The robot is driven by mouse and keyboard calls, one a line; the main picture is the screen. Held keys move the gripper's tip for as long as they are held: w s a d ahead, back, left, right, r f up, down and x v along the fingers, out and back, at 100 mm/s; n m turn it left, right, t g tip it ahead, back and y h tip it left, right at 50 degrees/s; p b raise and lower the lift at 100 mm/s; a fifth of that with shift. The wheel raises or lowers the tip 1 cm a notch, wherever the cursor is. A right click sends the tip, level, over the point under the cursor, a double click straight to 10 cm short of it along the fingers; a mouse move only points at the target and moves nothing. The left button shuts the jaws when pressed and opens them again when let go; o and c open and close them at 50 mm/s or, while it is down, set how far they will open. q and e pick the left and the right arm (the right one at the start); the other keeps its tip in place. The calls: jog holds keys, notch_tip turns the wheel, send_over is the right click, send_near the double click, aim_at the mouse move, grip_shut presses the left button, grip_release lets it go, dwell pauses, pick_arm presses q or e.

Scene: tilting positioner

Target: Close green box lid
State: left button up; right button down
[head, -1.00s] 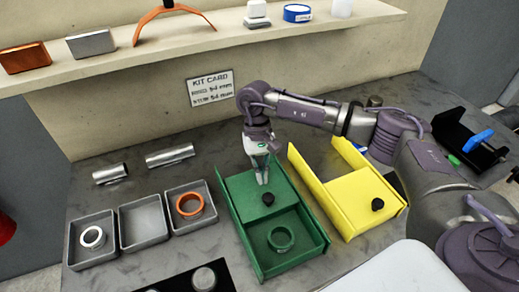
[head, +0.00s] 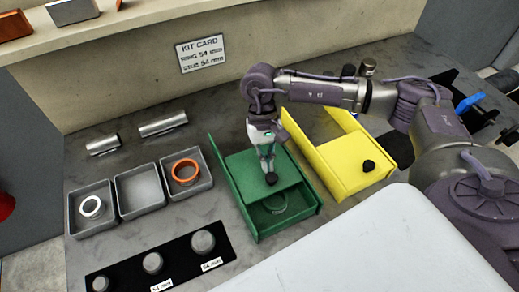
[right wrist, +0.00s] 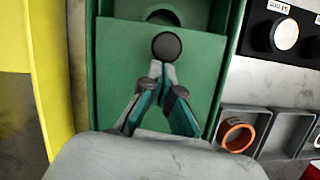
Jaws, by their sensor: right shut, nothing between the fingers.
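The green box (head: 288,223) stands on the bench with its sliding lid (head: 246,166) partly across it. The lid covers the back part, and the front stays open. A green ring (head: 278,209) lies inside at the front, partly hidden under the lid's edge. The lid has a black knob (head: 271,179), which also shows in the right wrist view (right wrist: 167,46). My right gripper (head: 268,170) is shut and empty, pointing down at the lid behind the knob. In the right wrist view its fingertips (right wrist: 155,68) are close behind the knob; contact is unclear. My left gripper is not in view.
A yellow box (head: 350,172) with a black knob stands close on the right. Grey trays (head: 142,192), one with an orange ring (head: 185,172), stand on the left. A black strip (head: 180,262) with several round studs lies in front. A shelf (head: 150,20) runs behind.

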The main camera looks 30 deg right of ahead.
aim_at(283, 188)
jog(key=s+b, duration=0.1)
jog(key=s, duration=0.3)
jog(key=s+b, duration=0.1)
jog(key=s, duration=0.3)
jog(key=shift+a+f, duration=0.1)
jog(key=shift+a, duration=0.1)
jog(key=shift+s, duration=0.15)
jog(key=shift+s, duration=0.1)
